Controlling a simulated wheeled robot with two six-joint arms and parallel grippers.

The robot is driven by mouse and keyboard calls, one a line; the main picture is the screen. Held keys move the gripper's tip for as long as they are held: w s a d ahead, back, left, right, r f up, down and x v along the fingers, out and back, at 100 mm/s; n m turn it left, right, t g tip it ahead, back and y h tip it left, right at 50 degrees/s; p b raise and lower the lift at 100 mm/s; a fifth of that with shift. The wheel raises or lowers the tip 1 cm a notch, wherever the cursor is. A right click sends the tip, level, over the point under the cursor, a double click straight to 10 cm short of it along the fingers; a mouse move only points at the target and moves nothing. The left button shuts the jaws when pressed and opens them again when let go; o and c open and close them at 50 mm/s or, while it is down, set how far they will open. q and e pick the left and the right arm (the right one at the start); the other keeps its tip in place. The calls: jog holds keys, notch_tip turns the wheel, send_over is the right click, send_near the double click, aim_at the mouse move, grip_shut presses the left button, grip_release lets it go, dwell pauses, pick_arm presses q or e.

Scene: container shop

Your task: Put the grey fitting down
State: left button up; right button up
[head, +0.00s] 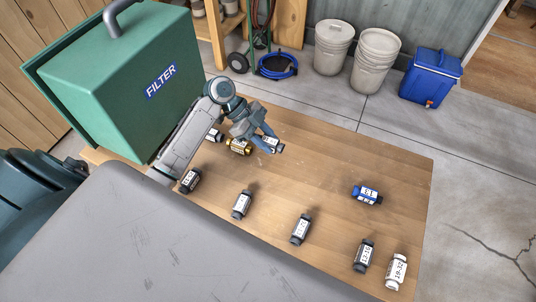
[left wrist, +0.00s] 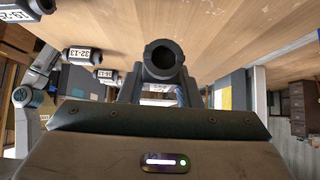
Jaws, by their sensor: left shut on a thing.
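My left gripper (head: 259,137) is over the far part of the wooden table (head: 320,165). It is shut on a small grey fitting (head: 276,147) with a white label, partly hidden by the fingers. In the left wrist view the fitting (left wrist: 163,60) shows end-on as a dark ring between the fingertips. I cannot tell whether it touches the table. A gold fitting (head: 238,147) lies just left of it. My right gripper is not in view.
More labelled fittings lie about: a grey one (head: 242,204), another grey one (head: 301,229), a dark one (head: 364,255), a white one (head: 396,271) and a blue one (head: 367,195). A green FILTER box (head: 125,80) stands at left. The table's middle is clear.

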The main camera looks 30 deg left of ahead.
pick_arm(q)
notch_tip(320, 180, down, 3)
jog(key=shift+r, duration=0.2)
jog(key=shift+f+p, duration=0.35)
notch_tip(320, 180, down, 3)
jog(key=shift+f+p, duration=0.15)
jog(key=shift+p, duration=0.25)
jog(key=shift+f, duration=0.3)
jog(key=o, duration=1.1)
jog(key=shift+c, duration=0.2)
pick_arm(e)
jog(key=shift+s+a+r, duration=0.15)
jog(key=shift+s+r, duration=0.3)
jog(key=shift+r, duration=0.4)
